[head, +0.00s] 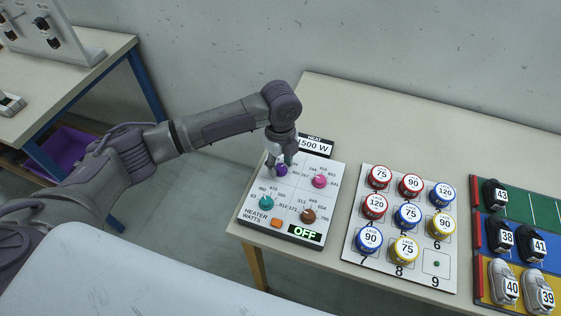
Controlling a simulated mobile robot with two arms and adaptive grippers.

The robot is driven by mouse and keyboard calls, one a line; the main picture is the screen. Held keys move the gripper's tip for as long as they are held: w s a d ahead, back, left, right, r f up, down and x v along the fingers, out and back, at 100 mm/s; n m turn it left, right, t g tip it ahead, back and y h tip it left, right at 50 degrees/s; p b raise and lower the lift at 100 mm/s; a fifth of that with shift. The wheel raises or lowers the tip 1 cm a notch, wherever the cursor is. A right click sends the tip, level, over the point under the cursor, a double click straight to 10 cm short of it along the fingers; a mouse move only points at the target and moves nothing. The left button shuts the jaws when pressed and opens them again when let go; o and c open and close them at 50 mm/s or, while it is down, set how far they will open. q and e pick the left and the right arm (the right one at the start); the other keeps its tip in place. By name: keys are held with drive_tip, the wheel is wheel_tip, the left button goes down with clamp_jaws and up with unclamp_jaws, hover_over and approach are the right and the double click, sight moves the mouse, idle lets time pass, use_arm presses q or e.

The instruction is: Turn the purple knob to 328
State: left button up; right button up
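The purple knob (281,170) is at the upper left of a light heater panel on the table. My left gripper (279,161) comes down over it from above, with its fingers apart at the knob's far side and left. I cannot tell whether they touch or grip the knob. The gripper hides part of the knob and most of the numbers around it; its pointer is too small to read. My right gripper is not in view.
The panel also carries a pink knob (319,181), a teal knob (266,203), a brown knob (308,215) and an orange button (276,223). To the right are a numbered board (436,283) with round tins and a coloured shoe rack (517,204). The table's back is clear.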

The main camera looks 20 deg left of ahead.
use_arm(q)
drive_tip(key=c, duration=0.5)
clamp_jaws()
drive_tip(key=shift+r+n+p, duration=0.2)
drive_tip(key=shift+n+p, duration=0.3)
drive_tip(key=shift+p, duration=0.3)
drive_tip(key=n+p, duration=0.8)
drive_tip(key=p, duration=0.1)
drive_tip(key=shift+n+p, duration=0.3)
drive_tip(key=n+p, duration=0.2)
drive_tip(key=n, duration=0.1)
drive_tip(key=shift+p, duration=0.35)
drive_tip(key=shift+f+n+p, duration=0.15)
drive_tip(key=shift+n+p, duration=0.75)
drive_tip(key=shift+n, duration=0.7)
drive_tip(key=shift+w, duration=0.1)
